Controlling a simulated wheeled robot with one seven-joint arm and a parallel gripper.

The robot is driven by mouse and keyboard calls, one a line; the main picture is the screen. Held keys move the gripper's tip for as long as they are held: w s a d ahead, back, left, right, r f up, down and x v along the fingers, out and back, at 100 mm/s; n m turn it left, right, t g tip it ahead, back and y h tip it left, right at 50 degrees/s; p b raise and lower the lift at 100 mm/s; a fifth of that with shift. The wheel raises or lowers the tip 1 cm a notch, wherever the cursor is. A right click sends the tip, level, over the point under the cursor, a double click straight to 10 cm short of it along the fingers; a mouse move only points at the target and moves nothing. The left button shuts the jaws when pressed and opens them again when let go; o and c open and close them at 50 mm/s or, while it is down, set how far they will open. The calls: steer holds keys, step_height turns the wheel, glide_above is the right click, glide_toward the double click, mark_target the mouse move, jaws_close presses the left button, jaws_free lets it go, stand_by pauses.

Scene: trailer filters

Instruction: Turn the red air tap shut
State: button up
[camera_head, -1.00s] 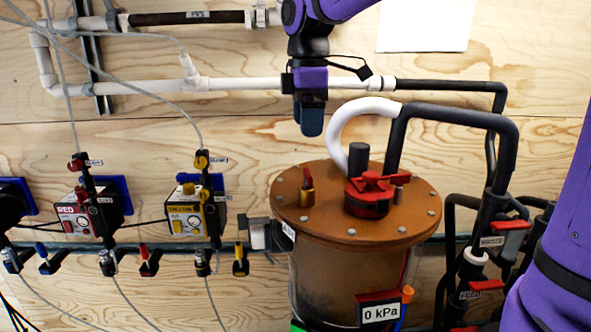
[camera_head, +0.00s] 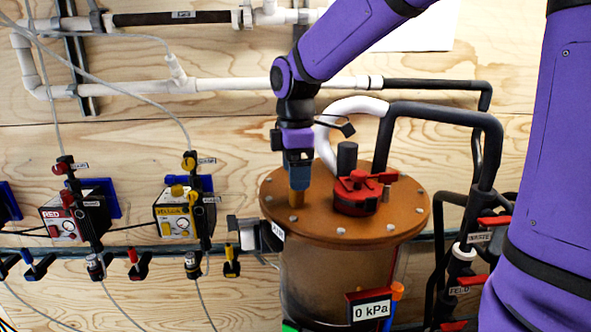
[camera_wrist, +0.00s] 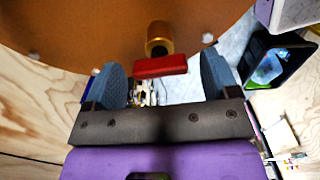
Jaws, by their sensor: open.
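A small tap with a brass body (camera_head: 296,198) stands near the left edge of the brown tank lid (camera_head: 400,225). Its red handle (camera_wrist: 160,67) shows in the wrist view, with the brass body (camera_wrist: 158,38) beyond it. My gripper (camera_head: 299,178) points down over this tap and hides the handle in the head view. In the wrist view my gripper (camera_wrist: 163,77) is open, one blue finger on each side of the handle, with a small gap visible on both sides. Whether this is the air tap I cannot read; other red taps are in view.
A red clamp fitting (camera_head: 357,194) and a black stub (camera_head: 346,157) stand just right of my gripper on the lid. A white curved hose (camera_head: 350,106) passes close behind. A display (camera_head: 371,309) on the tank reads 0 kPa. Red (camera_head: 62,222) and yellow (camera_head: 174,220) boxes are left.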

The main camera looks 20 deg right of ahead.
steer(key=shift+c, duration=0.2)
steer(key=c, duration=0.9)
steer(key=shift+m, duration=0.3)
steer(key=m, duration=0.3)
steer(key=shift+m, duration=0.3)
steer(key=m, duration=0.4)
steer(key=shift+m, duration=0.3)
steer(key=m, duration=0.4)
steer(key=shift+w+d, duration=0.1)
steer(key=m, duration=0.5)
steer(key=shift+r, duration=0.1)
